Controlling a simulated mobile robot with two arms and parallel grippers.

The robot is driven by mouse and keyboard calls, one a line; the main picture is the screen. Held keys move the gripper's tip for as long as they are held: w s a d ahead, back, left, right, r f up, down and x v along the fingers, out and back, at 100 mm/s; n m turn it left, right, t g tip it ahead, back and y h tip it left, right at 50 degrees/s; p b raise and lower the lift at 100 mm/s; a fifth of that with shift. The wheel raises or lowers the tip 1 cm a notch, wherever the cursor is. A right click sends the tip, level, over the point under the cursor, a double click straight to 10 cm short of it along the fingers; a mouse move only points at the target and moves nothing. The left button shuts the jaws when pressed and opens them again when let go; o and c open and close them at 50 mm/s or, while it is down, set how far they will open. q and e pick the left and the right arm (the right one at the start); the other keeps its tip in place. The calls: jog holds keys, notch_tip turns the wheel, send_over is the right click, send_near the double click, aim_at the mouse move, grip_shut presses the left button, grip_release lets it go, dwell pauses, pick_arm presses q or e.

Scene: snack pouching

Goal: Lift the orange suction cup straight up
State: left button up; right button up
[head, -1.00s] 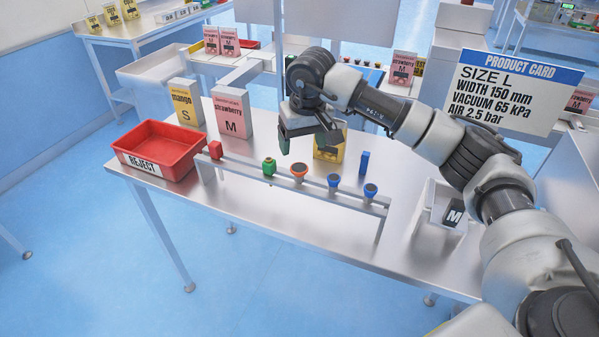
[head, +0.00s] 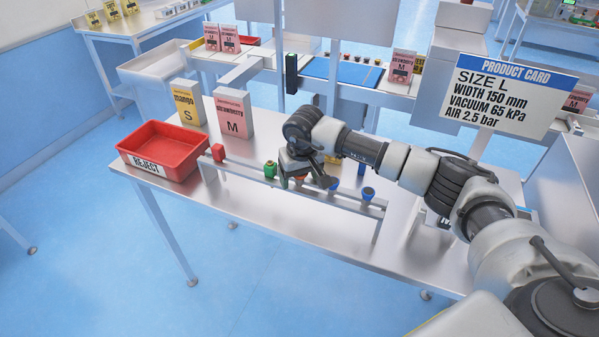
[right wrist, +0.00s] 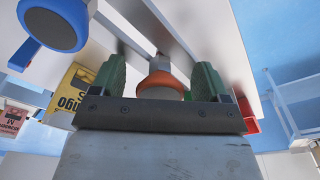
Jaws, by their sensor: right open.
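The orange suction cup (head: 299,179) sits on the metal rail, largely covered by my right gripper in the head view. In the right wrist view the orange suction cup (right wrist: 160,83) is between the two green fingers, with gaps on both sides. My right gripper (right wrist: 160,76) is open around it and points down at the rail. In the head view my right gripper (head: 297,178) is low over the rail. My left gripper is not in view.
A green cup (head: 270,168) stands left of the orange one on the rail (head: 240,174); blue cups (head: 368,193) stand to the right. A red piece (head: 218,152) is at the rail's left end. A red reject bin (head: 190,171) and strawberry box (head: 233,114) are on the table.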

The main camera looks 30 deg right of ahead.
jog(key=shift+c, duration=0.2)
jog(key=c, duration=1)
jog(key=shift+o, duration=0.2)
jog(key=shift+r, duration=0.1)
jog(key=shift+r+b, duration=0.35)
jog(key=shift+r, duration=0.05)
notch_tip(320, 180, up, 2)
jog(key=shift+r+b, duration=0.25)
jog(key=shift+b, duration=0.4)
jog(key=s+d+r+b, duration=0.3)
jog(key=s+d+r, duration=0.3)
jog(key=s, duration=0.3)
jog(key=shift+s+d+r+b, duration=0.3)
jog(key=shift+s+r, duration=0.05)
jog(key=shift+r, duration=0.45)
jog(key=shift+r, duration=0.1)
